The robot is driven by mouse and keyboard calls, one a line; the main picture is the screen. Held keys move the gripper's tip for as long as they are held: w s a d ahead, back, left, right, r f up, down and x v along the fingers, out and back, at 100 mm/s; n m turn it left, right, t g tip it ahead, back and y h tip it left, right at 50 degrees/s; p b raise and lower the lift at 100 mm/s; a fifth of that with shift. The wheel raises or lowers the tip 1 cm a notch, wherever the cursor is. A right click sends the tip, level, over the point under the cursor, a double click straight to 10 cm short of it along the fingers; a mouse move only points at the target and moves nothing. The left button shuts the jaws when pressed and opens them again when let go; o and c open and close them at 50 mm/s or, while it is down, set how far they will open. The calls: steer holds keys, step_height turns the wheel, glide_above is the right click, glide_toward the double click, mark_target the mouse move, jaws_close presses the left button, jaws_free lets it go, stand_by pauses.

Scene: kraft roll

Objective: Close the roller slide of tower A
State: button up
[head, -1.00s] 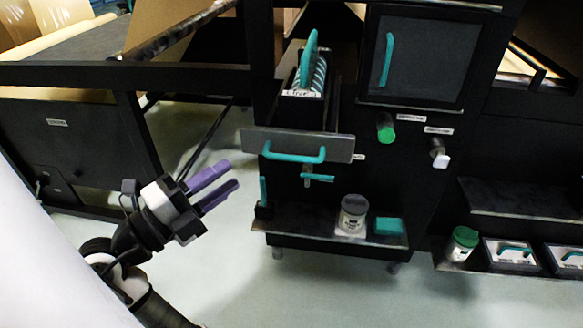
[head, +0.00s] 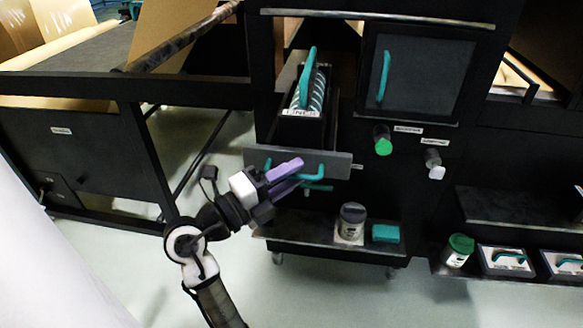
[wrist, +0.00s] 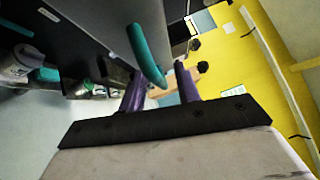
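The roller slide has a grey front panel (head: 338,165) with a teal bar handle (head: 321,171). The panel stands out from the black tower front, with a roller cassette (head: 302,112) behind it. My gripper (head: 300,173) has two purple fingers and is in front of the panel, overlapping the handle in the head view. In the wrist view the fingers (wrist: 161,75) are apart, and the teal handle (wrist: 148,57) is close ahead, between them in the picture. Whether they touch it is unclear. The handle's middle is partly hidden by the fingers in the head view.
Below the slide a shelf (head: 300,236) holds a lidded jar (head: 351,222) and a teal block (head: 386,233). A door with a teal handle (head: 384,78), a green knob (head: 383,146) and a white knob (head: 436,172) are to the right. A black frame (head: 95,150) stands left.

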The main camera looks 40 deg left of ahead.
steer(key=shift+w+d, duration=0.1)
steer(key=shift+w, duration=0.2)
jaws_close()
steer(key=shift+w, duration=0.1)
